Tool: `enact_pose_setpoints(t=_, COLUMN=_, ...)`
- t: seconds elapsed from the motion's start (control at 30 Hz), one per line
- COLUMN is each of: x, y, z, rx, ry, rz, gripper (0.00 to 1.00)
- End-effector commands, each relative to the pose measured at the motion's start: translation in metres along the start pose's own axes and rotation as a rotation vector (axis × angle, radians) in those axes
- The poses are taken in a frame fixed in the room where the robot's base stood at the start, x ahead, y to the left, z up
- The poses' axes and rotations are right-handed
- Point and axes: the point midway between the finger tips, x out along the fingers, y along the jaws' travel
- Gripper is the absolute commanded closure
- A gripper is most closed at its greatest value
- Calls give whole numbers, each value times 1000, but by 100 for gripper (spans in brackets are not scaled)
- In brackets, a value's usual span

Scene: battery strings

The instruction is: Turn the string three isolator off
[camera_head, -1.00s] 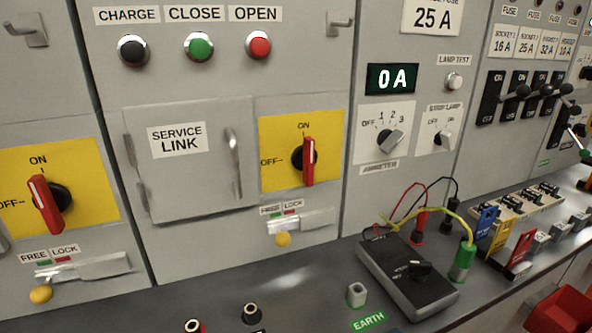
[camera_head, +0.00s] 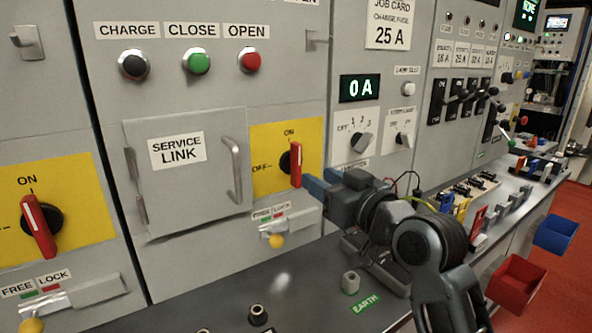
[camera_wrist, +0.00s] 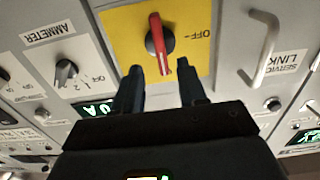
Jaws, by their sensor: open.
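A red isolator handle (camera_head: 296,165) sits on a yellow plate (camera_head: 262,150) marked ON and OFF, right of the service link door. The handle stands upright, in line with the ON mark. My gripper (camera_head: 314,184) is just right of and in front of this handle. In the wrist view, my gripper (camera_wrist: 161,82) is open, with its two blue fingertips pointing at the lower part of the plate. The red handle (camera_wrist: 157,42) shows ahead, between the lines of the fingers and apart from them. Which string number this isolator carries is not readable.
A FREE/LOCK slide with a yellow knob (camera_head: 277,241) is below the plate. The service link door handle (camera_head: 235,170) sticks out to the left. Another red isolator handle (camera_head: 38,227) is at far left. A black meter with leads stands on the bench, partly behind my arm.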

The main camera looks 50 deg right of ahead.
Motion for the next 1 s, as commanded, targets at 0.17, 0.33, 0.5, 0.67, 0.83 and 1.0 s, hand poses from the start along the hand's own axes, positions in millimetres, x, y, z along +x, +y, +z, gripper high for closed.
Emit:
enact_pose_setpoints(t=0.17, x=24, y=0, z=-2, rx=1, ry=0, rz=-1, gripper=58)
enact_pose_setpoints(t=0.33, x=50, y=-1, z=-2, rx=1, ry=0, rz=-1, gripper=58)
enact_pose_setpoints(t=0.5, x=67, y=-1, z=-1, rx=1, ry=1, rz=-1, gripper=58)
enact_pose_setpoints(t=0.67, x=73, y=-1, z=0, rx=1, ry=0, rz=0, gripper=58)
enact_pose_setpoints(t=0.83, x=73, y=-1, z=1, rx=1, ry=0, rz=0, gripper=58)
enact_pose_setpoints(t=1.0, x=73, y=-1, z=1, rx=1, ry=0, rz=0, gripper=71)
